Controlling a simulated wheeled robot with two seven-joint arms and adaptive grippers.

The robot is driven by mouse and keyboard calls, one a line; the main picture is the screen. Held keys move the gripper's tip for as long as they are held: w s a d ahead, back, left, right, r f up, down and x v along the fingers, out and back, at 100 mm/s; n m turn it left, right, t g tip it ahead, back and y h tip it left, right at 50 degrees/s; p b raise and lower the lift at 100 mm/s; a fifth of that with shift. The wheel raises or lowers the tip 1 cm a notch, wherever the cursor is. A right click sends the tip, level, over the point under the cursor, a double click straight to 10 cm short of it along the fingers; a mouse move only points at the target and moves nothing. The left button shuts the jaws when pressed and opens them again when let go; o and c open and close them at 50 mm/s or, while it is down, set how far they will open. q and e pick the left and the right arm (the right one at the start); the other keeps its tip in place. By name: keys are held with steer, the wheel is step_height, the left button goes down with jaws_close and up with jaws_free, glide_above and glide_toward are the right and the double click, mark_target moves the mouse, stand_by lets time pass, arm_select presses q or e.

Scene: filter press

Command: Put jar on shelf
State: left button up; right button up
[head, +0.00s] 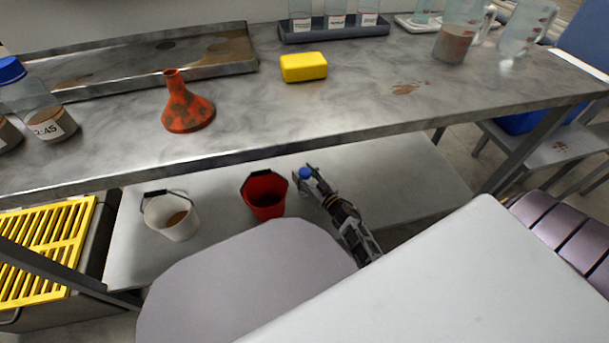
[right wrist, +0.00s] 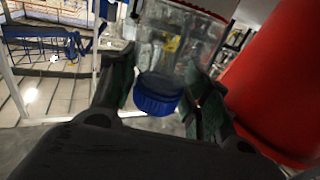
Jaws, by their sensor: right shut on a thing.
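My right gripper (head: 308,180) is over the lower shelf (head: 395,180), just right of the red bucket (head: 265,206). It is shut on a jar; in the head view mainly the blue lid (head: 305,173) shows. In the right wrist view the clear jar (right wrist: 180,45) with its blue lid (right wrist: 157,95) sits between the two fingers (right wrist: 160,90). I cannot tell whether the jar's base touches the shelf. My left gripper is not in view.
The upper worktop (head: 350,95) overhangs the back of the lower shelf. A white bucket (head: 171,216) stands left on the shelf. The red bucket (right wrist: 275,90) is close beside the gripper. The shelf is clear to the right. Blue-lidded jars (head: 45,122) and a red funnel (head: 186,108) stand on the worktop.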

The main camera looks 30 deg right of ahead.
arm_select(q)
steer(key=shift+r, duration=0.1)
arm_select(e)
steer(key=shift+f, duration=0.1)
steer(key=o, duration=1.1)
steer(key=shift+s, duration=0.15)
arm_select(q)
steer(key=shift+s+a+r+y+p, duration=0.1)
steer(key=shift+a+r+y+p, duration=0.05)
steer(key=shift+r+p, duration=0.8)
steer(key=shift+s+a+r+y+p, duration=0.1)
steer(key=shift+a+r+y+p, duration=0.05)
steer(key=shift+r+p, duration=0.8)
arm_select(e)
steer(key=s+d, duration=0.1)
steer(key=s, duration=1)
steer(key=shift+s+d, duration=0.3)
steer(key=shift+d, duration=0.1)
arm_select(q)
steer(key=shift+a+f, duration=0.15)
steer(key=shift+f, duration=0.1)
